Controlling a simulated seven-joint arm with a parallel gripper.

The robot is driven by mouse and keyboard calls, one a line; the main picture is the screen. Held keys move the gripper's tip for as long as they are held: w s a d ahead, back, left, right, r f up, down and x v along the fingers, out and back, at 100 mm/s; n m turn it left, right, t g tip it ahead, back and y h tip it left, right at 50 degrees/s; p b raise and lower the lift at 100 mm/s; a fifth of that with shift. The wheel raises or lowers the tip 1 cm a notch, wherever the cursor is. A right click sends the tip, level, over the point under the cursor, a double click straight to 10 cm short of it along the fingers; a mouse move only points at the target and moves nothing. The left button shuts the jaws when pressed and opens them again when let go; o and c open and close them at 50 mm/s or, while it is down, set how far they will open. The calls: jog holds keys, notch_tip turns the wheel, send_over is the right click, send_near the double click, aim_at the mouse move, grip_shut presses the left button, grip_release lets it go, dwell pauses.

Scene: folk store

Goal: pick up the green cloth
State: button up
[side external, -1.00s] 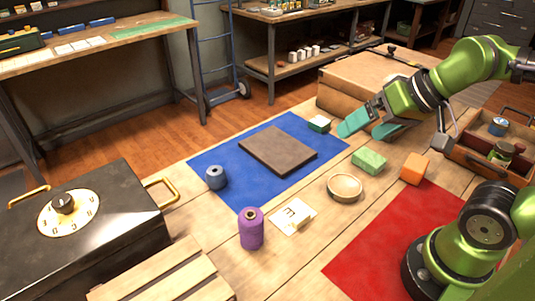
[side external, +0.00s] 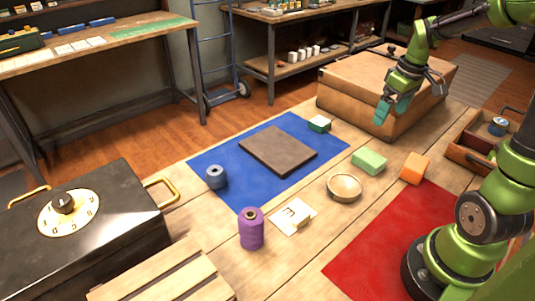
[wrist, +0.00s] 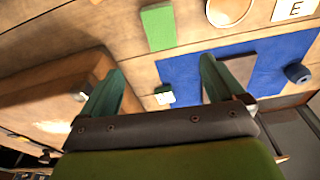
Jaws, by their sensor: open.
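A green folded, block-shaped piece (side external: 369,160), which looks like the green cloth, lies on the wooden table to the right of the blue mat. It also shows in the wrist view (wrist: 158,27), beyond my fingers and apart from them. My gripper (side external: 393,108) is open, with teal fingers, raised in front of the brown case and behind the green piece. In the wrist view my gripper (wrist: 163,75) has nothing between its fingers.
The large brown case (side external: 350,85) stands close behind my gripper. A small green-and-white box (side external: 319,124) and a dark slab (side external: 278,150) are on the blue mat (side external: 222,162). An orange block (side external: 414,168) and a round bowl (side external: 344,188) flank the green piece. A wooden tray (side external: 462,155) is right.

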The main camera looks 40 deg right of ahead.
send_over(370, 157)
jog(key=f, duration=1.1)
jog(key=shift+s+f, duration=0.25)
jog(key=shift+s, duration=0.05)
jog(key=shift+w+d+f, duration=0.1)
jog(key=shift+w+f, duration=0.05)
jog(key=shift+f, duration=1.2)
jog(key=shift+w+f, duration=0.1)
jog(key=shift+f, duration=1.2)
jog(key=c, duration=1)
